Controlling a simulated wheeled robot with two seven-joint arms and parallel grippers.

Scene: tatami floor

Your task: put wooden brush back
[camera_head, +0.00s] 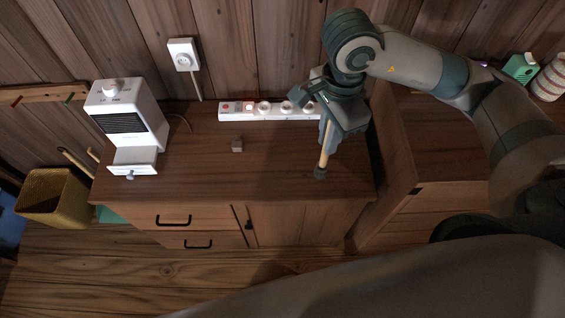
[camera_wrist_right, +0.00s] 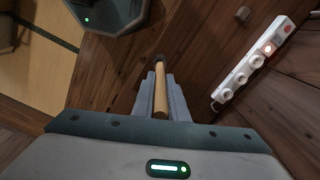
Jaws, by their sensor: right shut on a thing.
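The wooden brush (camera_head: 325,150) is a thin light-wood stick with a dark tip at its lower end. My right gripper (camera_head: 331,130) is shut on it above the right part of the cabinet top, with the dark tip pointing down toward the front. I cannot tell whether the tip touches the wood. In the right wrist view, the brush (camera_wrist_right: 160,93) lies between the two grey fingers (camera_wrist_right: 161,105), its dark tip beyond them. My left gripper is not in view.
The wooden cabinet (camera_head: 200,180) carries a white machine (camera_head: 130,115) with an open drawer, a small brown cube (camera_head: 237,145) and a white power strip (camera_head: 265,110). A yellow basket (camera_head: 52,197) with sticks stands left. The cabinet top's middle is mostly clear.

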